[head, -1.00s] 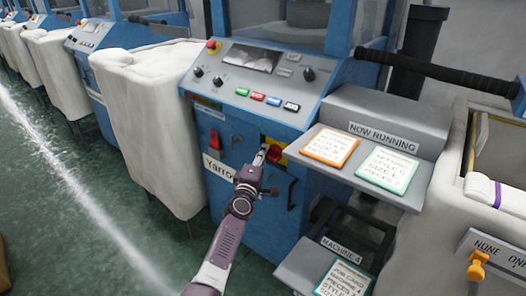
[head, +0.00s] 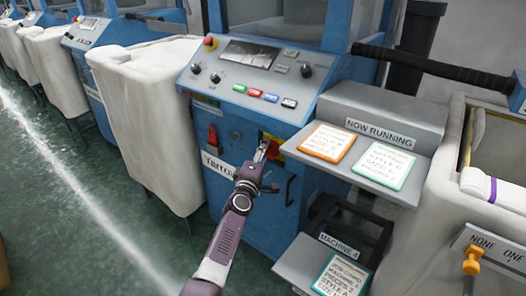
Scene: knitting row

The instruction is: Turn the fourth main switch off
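The main switch (head: 273,151) is a red knob on a yellow plate, low on the front of the blue knitting machine (head: 228,172) beside the "Machine 4" label (head: 338,244). My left gripper (head: 262,151) is right in front of the switch and covers its left part. The fingertips are at or very near the knob; I cannot tell whether they touch or grip it, and the knob's exact turn is hidden. My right gripper is out of view.
Above sits a sloped panel with coloured buttons (head: 262,95) and a red emergency stop (head: 210,42). A small red switch (head: 213,135) is left of the gripper. A "Now running" shelf (head: 403,195) juts out at right. A white fabric bin (head: 150,120) stands at left.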

